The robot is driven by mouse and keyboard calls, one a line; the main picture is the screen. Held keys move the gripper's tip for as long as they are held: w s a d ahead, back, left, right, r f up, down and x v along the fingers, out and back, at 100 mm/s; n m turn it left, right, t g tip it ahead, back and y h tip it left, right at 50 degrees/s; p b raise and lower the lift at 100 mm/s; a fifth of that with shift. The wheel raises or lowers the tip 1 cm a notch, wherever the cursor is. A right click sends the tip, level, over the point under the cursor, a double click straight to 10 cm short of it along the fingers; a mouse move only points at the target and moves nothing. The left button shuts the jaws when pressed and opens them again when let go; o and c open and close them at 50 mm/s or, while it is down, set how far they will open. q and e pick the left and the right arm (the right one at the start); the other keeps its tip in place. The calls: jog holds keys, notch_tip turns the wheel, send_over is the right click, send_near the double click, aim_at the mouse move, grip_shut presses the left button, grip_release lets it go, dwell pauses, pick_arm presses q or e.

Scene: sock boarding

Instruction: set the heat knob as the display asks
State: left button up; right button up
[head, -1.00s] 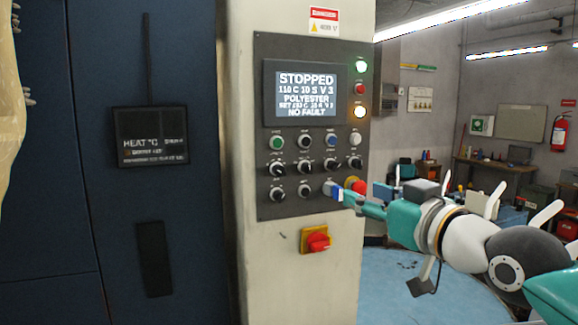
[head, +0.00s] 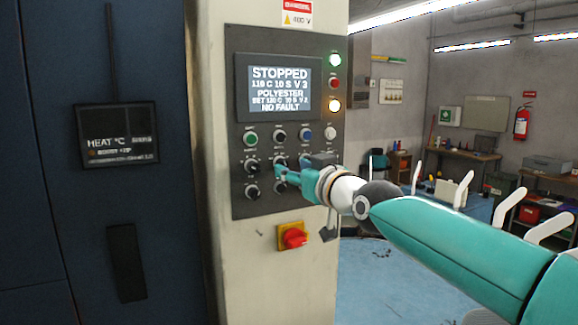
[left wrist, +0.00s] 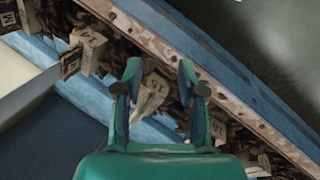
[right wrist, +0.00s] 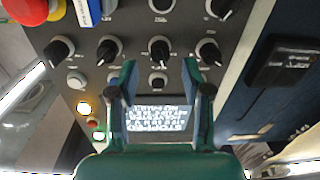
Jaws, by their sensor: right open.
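The display (head: 279,88) reads STOPPED, 110 C 10 S V 3, POLYESTER, a small SET line that looks like 130 C, and NO FAULT. Black knobs with pale pointers sit below it, including the left middle-row knob (head: 251,167) and left lower-row knob (head: 252,191). I cannot read which is the heat knob. My right gripper (head: 280,172) is in front of the middle row, hiding knobs to the right. In the right wrist view it is open and empty, facing the inverted panel, with a black knob (right wrist: 158,50) just beyond its tips. My left gripper (left wrist: 158,80) is open.
A red mushroom button (right wrist: 25,10) shows in the right wrist view.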

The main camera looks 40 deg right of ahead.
jog(key=shift+x, duration=1.4)
jog(key=shift+c, duration=0.2)
grip_shut()
jog(key=shift+d, duration=0.1)
